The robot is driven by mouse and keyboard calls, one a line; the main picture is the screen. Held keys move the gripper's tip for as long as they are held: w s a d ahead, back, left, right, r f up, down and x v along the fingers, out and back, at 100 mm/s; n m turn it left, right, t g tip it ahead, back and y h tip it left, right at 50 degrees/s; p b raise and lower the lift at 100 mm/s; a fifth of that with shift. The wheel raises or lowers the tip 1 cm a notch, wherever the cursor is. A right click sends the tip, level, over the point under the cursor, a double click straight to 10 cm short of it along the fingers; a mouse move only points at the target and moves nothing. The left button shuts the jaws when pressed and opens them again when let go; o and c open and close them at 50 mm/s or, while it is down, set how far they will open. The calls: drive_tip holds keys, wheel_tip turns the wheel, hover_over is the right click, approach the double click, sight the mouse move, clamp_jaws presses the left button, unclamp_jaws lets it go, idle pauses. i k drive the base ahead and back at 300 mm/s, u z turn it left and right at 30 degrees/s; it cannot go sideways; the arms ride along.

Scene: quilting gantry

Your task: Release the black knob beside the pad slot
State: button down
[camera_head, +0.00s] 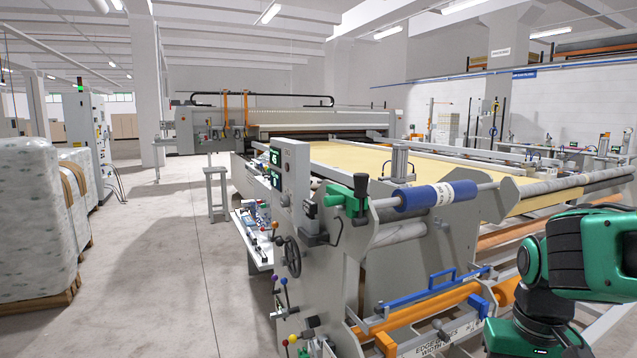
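A black knob (361,183) stands upright on a green clamp (336,198) at the near end of the quilting gantry, left of the blue roller (435,197). More black knobs show lower on the front plate, one of them at its bottom edge (312,322). I cannot make out a pad slot, so I cannot tell which knob sits beside it. My green and black arm (590,255) fills the lower right, well apart from these knobs. My gripper is not in the picture.
A grey control box with displays (290,175) and a black handwheel (292,257) are on the gantry's near left. Orange bars (425,318) and a blue handle (440,283) cross its low front. Wrapped pallets (35,215) stand left; the floor (160,255) between is clear.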

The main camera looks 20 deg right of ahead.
sight(361, 180)
drive_tip(key=u, duration=0.4)
drive_tip(key=k, duration=0.95)
drive_tip(key=u, duration=0.85)
drive_tip(key=i, duration=1.35)
drive_tip(key=z, duration=0.55)
drive_tip(key=i, duration=0.7)
drive_tip(key=z, duration=0.5)
